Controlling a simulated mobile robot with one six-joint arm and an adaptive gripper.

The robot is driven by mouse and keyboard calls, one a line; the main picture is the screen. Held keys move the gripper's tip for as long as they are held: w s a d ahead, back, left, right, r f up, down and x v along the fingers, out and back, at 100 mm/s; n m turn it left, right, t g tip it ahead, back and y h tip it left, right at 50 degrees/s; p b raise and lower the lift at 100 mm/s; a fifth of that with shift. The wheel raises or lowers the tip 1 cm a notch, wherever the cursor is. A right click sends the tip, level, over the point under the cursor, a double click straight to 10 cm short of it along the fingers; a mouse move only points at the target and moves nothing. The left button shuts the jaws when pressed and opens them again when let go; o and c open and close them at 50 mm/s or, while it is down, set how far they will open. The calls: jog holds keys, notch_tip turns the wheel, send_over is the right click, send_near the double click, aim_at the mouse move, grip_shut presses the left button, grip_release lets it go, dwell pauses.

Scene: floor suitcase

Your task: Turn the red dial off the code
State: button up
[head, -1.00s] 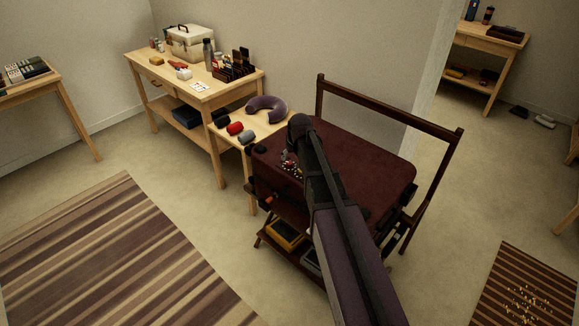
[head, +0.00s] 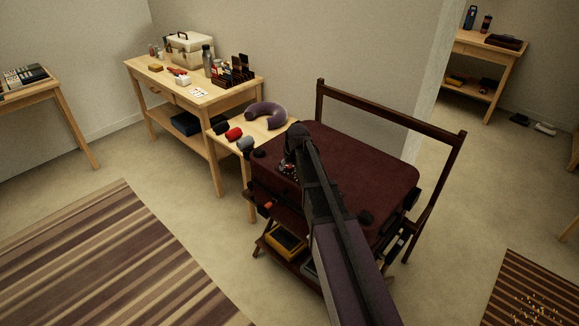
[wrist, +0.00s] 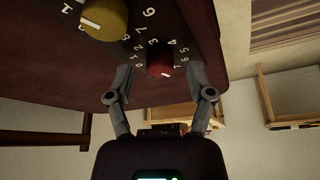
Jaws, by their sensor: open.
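The dark red suitcase (head: 365,165) lies on a dark wooden rack. Its dials are small and partly covered by my arm in the head view. In the wrist view, the red dial (wrist: 159,60) sits on the suitcase wall (wrist: 60,50) with white digits around it and a light mark near its lower edge. A yellow dial (wrist: 104,18) is beside it at upper left, cut by the frame. My gripper (wrist: 159,72) is open, with one finger on each side of the red dial. I cannot tell whether the fingers touch it.
The rack (head: 440,195) has a raised rail behind the suitcase. A small table (head: 262,128) with a purple neck pillow (head: 267,113) and rolled items stands close at left. A larger table (head: 205,95) is behind it. A striped rug (head: 110,260) lies on open floor.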

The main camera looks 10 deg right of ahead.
grip_shut()
jog(key=shift+m, duration=0.5)
jog(key=m+h, duration=0.1)
jog(key=m, duration=0.2)
jog(key=m+h, duration=0.1)
jog(key=m, duration=0.2)
jog(key=shift+a+h, duration=0.2)
jog(key=shift+h, duration=0.1)
jog(key=m+g+h, duration=0.1)
jog(key=m, duration=0.2)
jog(key=shift+w+a+m, duration=0.1)
jog(key=shift+w+m, duration=0.05)
jog(key=shift+m, duration=0.15)
jog(key=shift+m+g+h, duration=0.5)
jog(key=shift+m+g, duration=0.2)
jog(key=shift+m, duration=1.2)
